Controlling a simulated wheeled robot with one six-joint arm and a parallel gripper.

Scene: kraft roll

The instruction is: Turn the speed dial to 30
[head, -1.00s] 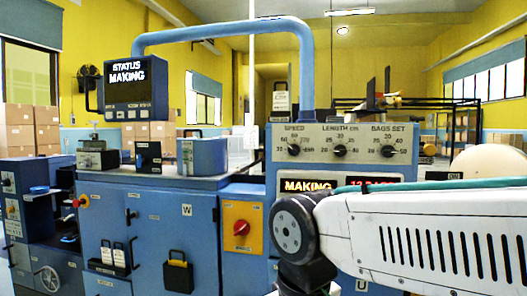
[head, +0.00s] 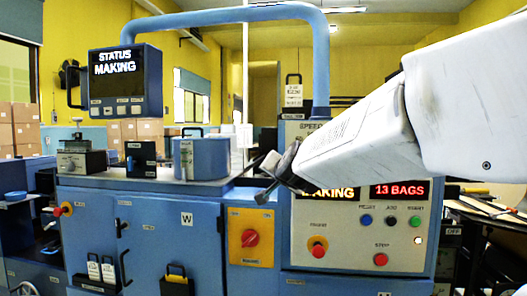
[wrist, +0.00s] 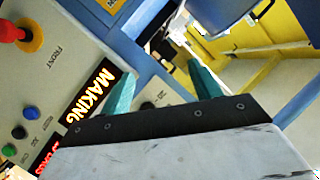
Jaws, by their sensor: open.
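The control panel (head: 360,270) shows the word SPEED near its top left in the head view. My forearm and wrist cover the dial under that word there. My gripper (head: 262,178) is at the panel's left edge, its fingers pointing left. In the wrist view my gripper (wrist: 160,82) is open, with two teal fingers spread apart and nothing held between them. A dark knob (wrist: 147,105) shows partly between the fingers, beside a small printed number. I cannot tell which dial it is or where its pointer stands.
The red MAKING display (head: 330,194), several coloured buttons and a red knob (head: 318,248) are below my arm. An orange plate with a red switch (head: 250,238) is left of the panel. A blue pipe (head: 230,15) arches above. A blue canister (head: 200,158) stands on the left counter.

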